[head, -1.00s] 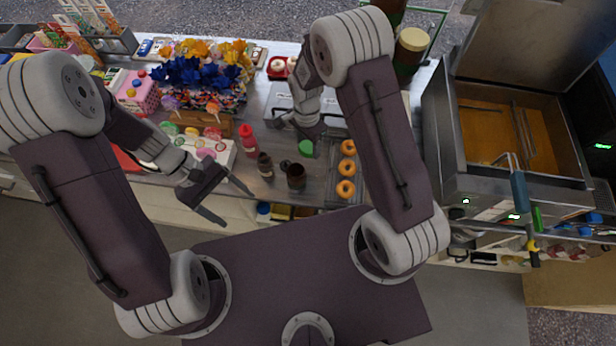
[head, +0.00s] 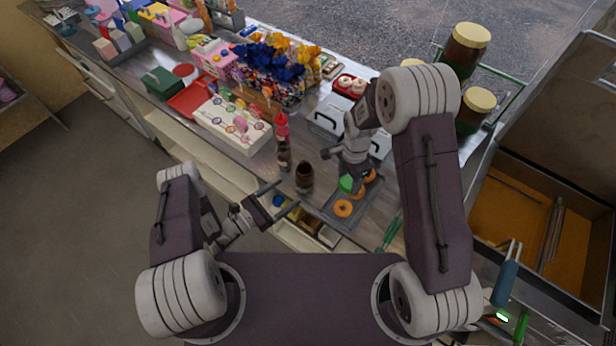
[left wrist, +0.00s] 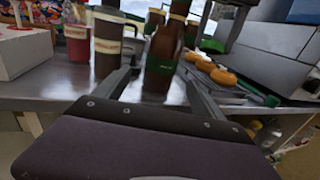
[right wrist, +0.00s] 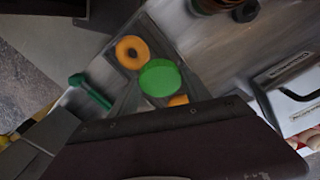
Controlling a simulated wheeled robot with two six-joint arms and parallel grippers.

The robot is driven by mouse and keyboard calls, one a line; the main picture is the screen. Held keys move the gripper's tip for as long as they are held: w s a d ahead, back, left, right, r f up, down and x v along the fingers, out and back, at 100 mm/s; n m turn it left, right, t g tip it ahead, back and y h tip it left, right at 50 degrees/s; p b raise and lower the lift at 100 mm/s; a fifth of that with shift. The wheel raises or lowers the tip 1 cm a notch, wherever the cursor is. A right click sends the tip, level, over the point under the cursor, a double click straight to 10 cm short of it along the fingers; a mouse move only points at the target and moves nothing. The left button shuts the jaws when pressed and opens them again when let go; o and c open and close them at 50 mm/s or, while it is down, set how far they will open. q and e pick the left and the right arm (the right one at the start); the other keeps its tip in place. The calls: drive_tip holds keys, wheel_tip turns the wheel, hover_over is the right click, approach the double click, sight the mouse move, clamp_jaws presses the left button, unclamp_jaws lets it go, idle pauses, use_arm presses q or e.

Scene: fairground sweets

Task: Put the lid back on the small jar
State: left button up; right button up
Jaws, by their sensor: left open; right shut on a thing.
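The small jar (head: 304,177) is brown, upright and open-topped on the metal counter. In the left wrist view a dark brown jar with a green band (left wrist: 160,68) stands ahead, between my finger lines. My left gripper (head: 279,199) is open and empty, just in front and to the left of the jar, apart from it. The round green lid (head: 346,184) is held by my right gripper (head: 349,172), to the right of the jar and over the doughnut tray.
A white sweets box (head: 232,124) is at the left.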

sight(298, 186)
drive_tip(key=shift+s+r, duration=0.25)
drive_tip(key=shift+s, duration=0.35)
use_arm(q)
drive_tip(key=b+x, duration=0.1)
drive_tip(key=x, duration=0.4)
drive_tip(key=shift+d, duration=0.35)
use_arm(e)
drive_tip(key=shift+w+f, duration=0.35)
drive_tip(key=shift+f, duration=0.25)
use_arm(q)
drive_tip(key=shift+w+d+r, duration=0.1)
drive_tip(key=shift+w+d, duration=0.1)
drive_tip(key=shift+d, duration=0.1)
drive_tip(key=shift+d+r, duration=0.1)
drive_tip(key=shift+r, duration=0.05)
use_arm(e)
drive_tip(key=shift+s+r, duration=0.1)
drive_tip(key=shift+s, duration=0.1)
use_arm(q)
drive_tip(key=shift+w+d, duration=0.15)
drive_tip(key=shift+w, duration=0.1)
use_arm(e)
drive_tip(key=shift+w, duration=0.1)
use_arm(q)
drive_tip(key=b+x, duration=0.1)
drive_tip(key=x, duration=0.3)
drive_tip(key=shift+w+d, duration=0.2)
drive_tip(key=shift+w, duration=0.15)
use_arm(e)
drive_tip(key=shift+f, duration=0.65)
